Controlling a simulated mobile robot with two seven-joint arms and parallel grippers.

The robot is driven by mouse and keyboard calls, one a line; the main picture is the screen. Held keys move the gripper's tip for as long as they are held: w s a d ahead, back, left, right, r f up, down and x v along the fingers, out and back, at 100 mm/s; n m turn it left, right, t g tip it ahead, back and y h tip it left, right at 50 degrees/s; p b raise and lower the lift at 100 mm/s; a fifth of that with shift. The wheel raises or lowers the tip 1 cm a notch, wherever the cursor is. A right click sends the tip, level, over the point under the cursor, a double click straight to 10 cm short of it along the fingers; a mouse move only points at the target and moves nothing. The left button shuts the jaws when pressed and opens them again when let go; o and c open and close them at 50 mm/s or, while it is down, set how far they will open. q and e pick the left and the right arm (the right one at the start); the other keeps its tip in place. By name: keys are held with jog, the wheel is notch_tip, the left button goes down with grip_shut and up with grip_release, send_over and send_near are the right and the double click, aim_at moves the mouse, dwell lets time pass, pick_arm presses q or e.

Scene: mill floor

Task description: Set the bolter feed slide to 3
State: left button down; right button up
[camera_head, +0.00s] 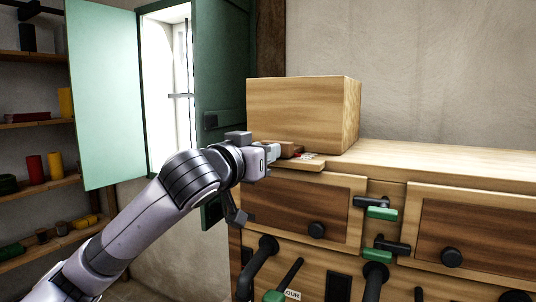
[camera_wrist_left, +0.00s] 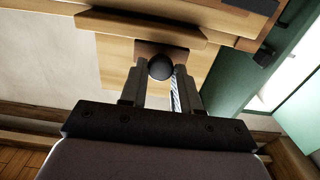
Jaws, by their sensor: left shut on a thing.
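The bolter feed slide appears to be the small brown block (camera_head: 292,150) on a light wooden ledge (camera_head: 312,164) at the front foot of a large wooden box. Small red and white marks lie beside it, too small to read, so I cannot tell its setting. My left gripper (camera_head: 273,153) reaches it from the left. In the left wrist view my left gripper (camera_wrist_left: 160,84) is shut on a round black knob (camera_wrist_left: 160,67) in front of the brown slide (camera_wrist_left: 150,49). A narrow striped strip (camera_wrist_left: 175,92) shows beside the right finger. My right gripper is out of view.
The large wooden box (camera_head: 300,114) stands on a wooden cabinet (camera_head: 430,160). Black levers with green grips (camera_head: 381,212) and round drawer knobs (camera_head: 316,229) stick out of its front. A green shutter (camera_head: 105,95) stands open at the window. Shelves (camera_head: 40,120) line the left.

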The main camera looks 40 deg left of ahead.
pick_arm(q)
jog(key=shift+d+f, duration=0.1)
jog(key=shift+f, duration=0.1)
jog(key=c, duration=0.9)
grip_release()
jog(key=shift+s, duration=0.1)
jog(key=shift+o, duration=0.3)
jog(key=shift+s+r, duration=0.1)
jog(key=shift+r, duration=0.05)
jog(key=b+v, duration=0.1)
jog(key=v, duration=0.6)
jog(key=shift+s+b, duration=0.15)
jog(key=shift+b, duration=0.25)
